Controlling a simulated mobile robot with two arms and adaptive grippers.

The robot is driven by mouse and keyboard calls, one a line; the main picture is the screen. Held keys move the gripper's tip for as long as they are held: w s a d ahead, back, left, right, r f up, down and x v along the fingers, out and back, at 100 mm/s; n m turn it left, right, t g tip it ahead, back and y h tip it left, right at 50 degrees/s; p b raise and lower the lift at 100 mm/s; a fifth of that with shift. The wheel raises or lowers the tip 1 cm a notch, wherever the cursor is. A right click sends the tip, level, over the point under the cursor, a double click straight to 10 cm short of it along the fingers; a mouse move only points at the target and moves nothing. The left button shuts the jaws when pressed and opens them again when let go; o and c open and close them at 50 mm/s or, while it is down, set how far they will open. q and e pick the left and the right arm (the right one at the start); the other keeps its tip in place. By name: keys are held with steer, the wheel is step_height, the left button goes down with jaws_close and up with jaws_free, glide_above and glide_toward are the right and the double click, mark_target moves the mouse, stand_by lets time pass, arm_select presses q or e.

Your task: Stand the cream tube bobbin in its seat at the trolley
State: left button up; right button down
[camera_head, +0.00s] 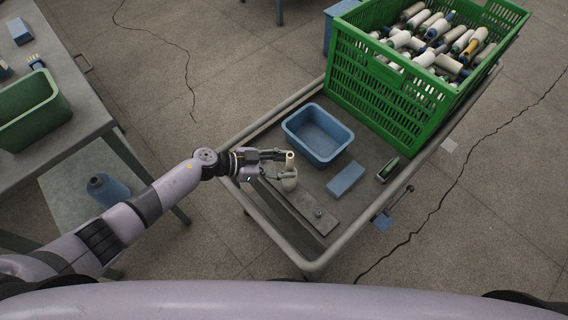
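The cream tube bobbin (289,183) is upright in my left gripper (287,166), whose fingers close around its upper part. The bobbin is over the far left end of a flat grey plate (300,200) on the trolley (240,205). I cannot tell whether its foot rests on the plate or hangs just above it. The plate has a short peg (318,213) near its other end, which stands bare. Any seat under the bobbin is hidden by it. My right gripper is out of view.
On the trolley stand a blue bin (325,157), a blue block (346,178), a small dark device (388,170) and a green crate (385,108) full of bobbins. A grey table (60,140) with a green bin (32,112) is at left. Cracked floor between is open.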

arm_select(q)
steer(key=shift+o, duration=0.8)
steer(key=shift+a+r, duration=0.1)
steer(key=shift+a, duration=0.25)
steer(key=v, duration=1.1)
steer(key=shift+s+a, duration=0.1)
